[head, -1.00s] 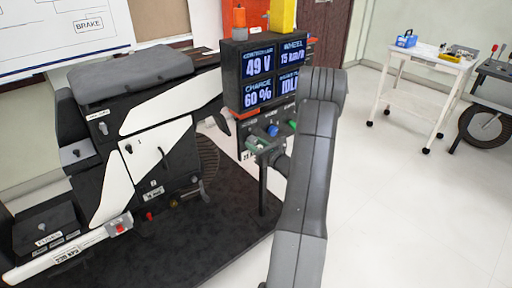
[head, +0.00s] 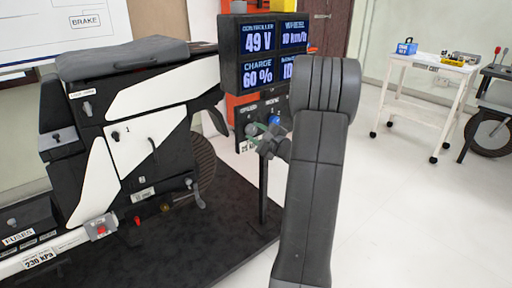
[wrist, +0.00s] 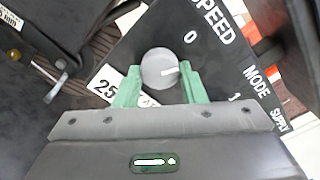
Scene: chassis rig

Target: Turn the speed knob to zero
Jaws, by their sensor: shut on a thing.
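The speed knob (wrist: 158,66) is a round grey knob with a white pointer line on the black panel, under the word SPEED. In the wrist view its pointer lies toward the right, while the 0 mark is up and right and 25 is at lower left. My gripper (wrist: 158,84) has green fingers on either side of the knob and is shut on it. In the head view my gripper (head: 264,138) is at the panel, and the knob is partly hidden there. The display (head: 276,52) shows a wheel speed that looks like 10 km/h.
A blue knob (head: 275,119) sits beside the speed knob on the panel, close to my gripper. The motorcycle-like chassis (head: 150,140) stands on a dark mat at left. A white cart (head: 435,75) stands at back right, with clear floor before it.

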